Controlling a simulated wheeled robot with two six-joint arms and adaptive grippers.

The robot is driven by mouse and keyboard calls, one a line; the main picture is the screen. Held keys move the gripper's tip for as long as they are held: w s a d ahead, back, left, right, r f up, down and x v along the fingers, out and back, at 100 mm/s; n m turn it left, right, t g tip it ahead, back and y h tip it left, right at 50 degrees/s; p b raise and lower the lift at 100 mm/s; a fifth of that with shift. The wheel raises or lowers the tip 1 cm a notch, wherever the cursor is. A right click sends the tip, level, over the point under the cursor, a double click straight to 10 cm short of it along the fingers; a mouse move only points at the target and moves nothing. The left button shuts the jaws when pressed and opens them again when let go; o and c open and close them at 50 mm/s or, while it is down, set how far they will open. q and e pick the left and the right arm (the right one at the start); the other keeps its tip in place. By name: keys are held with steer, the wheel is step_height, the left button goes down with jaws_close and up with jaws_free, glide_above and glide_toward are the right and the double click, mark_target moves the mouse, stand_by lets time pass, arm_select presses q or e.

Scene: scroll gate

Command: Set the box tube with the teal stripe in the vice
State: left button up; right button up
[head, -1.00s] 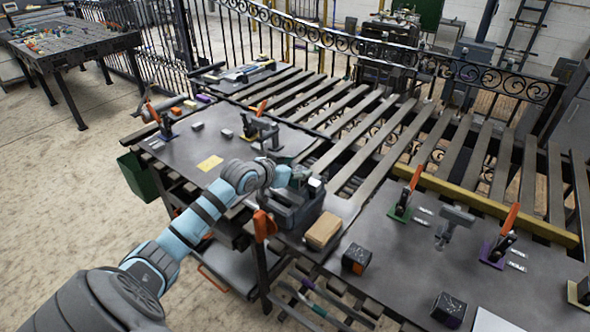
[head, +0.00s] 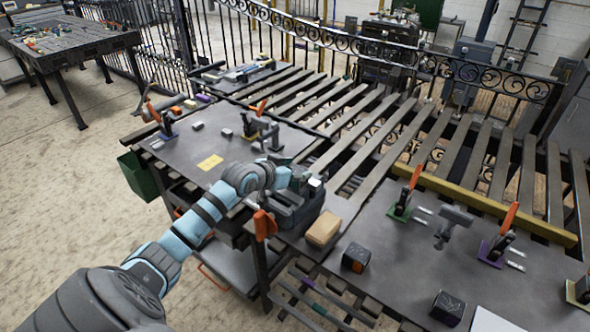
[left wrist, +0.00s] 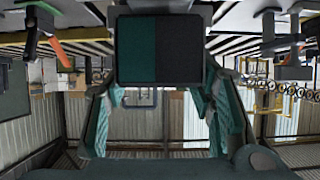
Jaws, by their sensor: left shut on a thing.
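The box tube (left wrist: 178,50) shows in the left wrist view as a dark block with a teal stripe (left wrist: 137,50) on its left half. My left gripper is shut on it, and its teal fingers also show in that view. In the head view my left gripper (head: 284,178) is at the dark grey vice (head: 291,212), over its back left part. The tube cannot be made out clearly there, and I cannot tell whether it touches the vice jaws. My right gripper is not in view.
A tan wood block (head: 323,229) sits right of the vice. A dark cube (head: 356,258) with an orange patch and another dark cube (head: 448,308) lie on the right table. Toggle clamps with orange handles stand on both tables. A yellow note (head: 210,162) lies on the left table.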

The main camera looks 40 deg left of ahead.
arm_select(q)
steer(key=shift+f+b, duration=0.4)
steer(key=shift+f, duration=0.55)
steer(key=o, duration=1.5)
steer(key=v, duration=0.7)
steer(key=shift+s+d+r, duration=0.1)
steer(key=shift+s, duration=0.2)
steer(key=shift+w, duration=0.1)
